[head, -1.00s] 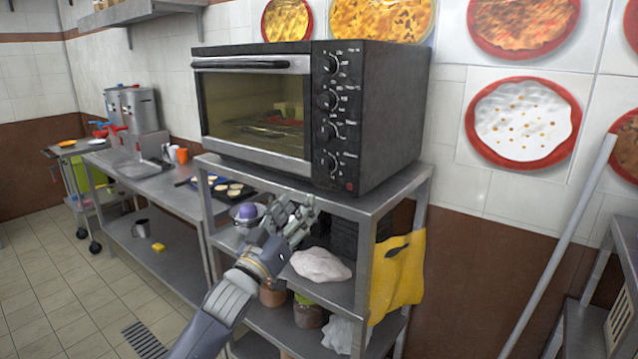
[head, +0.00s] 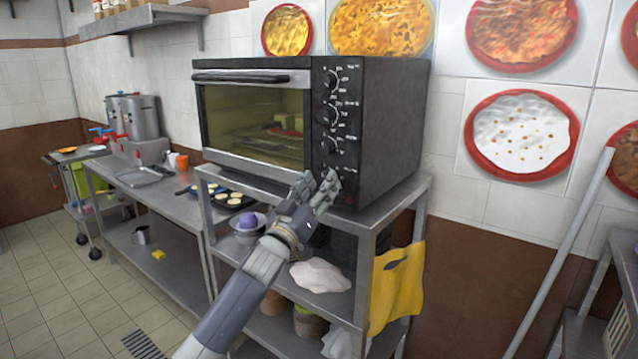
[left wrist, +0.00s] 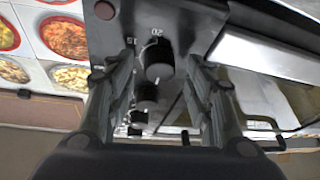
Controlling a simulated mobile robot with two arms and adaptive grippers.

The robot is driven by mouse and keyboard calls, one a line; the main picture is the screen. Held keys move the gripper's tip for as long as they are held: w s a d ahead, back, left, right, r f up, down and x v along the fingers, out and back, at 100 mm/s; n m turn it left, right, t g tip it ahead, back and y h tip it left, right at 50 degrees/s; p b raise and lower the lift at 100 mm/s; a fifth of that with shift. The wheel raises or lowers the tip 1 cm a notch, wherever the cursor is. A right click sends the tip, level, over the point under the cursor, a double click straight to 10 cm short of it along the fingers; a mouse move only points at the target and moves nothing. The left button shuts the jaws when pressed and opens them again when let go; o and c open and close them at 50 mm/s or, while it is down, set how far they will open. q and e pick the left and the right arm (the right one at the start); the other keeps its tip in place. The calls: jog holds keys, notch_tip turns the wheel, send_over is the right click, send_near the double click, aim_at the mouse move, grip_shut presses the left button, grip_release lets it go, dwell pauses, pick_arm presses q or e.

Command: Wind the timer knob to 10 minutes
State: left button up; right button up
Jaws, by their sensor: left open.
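The timer knob (left wrist: 158,60) is a black knob with "15" and "20" printed beside it in the left wrist view. It is the lowest knob on the control panel (head: 350,95) of the black toaster oven (head: 385,125); in the head view my gripper hides it. My left gripper (head: 318,186) is open at the bottom of the panel. In the left wrist view its two fingers (left wrist: 158,75) stand on either side of the knob, with gaps showing. I cannot tell whether they touch it. My right gripper is in neither view.
Other knobs (head: 333,80) sit in a column above. The oven stands on a metal rack (head: 390,200) with a bowl (head: 247,228), a white cloth (head: 320,275) and a hanging yellow cloth (head: 397,285). A side table with stockpots (head: 140,117) stands left.

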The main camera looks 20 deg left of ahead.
pick_arm(q)
jog(key=shift+w, duration=0.1)
jog(key=c, duration=1.1)
jog(key=shift+o, duration=0.2)
jog(key=shift+m, duration=0.3)
jog(key=m+h, duration=0.2)
jog(key=m, duration=0.2)
jog(key=shift+a+g, duration=0.15)
jog(key=shift+g, duration=0.15)
jog(key=m+h, duration=0.2)
jog(key=m, duration=0.1)
jog(key=m+g+h+p, duration=0.1)
jog(key=m+h, duration=0.1)
jog(key=m, duration=0.1)
jog(key=shift+w+a+r+m+g, duration=0.1)
jog(key=shift+r+m+g, duration=0.05)
jog(key=shift+m+g, duration=0.15)
jog(key=m+g+h, duration=0.1)
jog(key=m, duration=0.2)
jog(key=m+g+h+p, duration=0.1)
jog(key=m, duration=0.2)
jog(key=shift+a, duration=0.1)
jog(key=shift+m+g+h+p, duration=0.3)
jog(key=shift+m+g+p, duration=0.8)
jog(key=shift+m, duration=1.5)
jog(key=shift+g, duration=0.3)
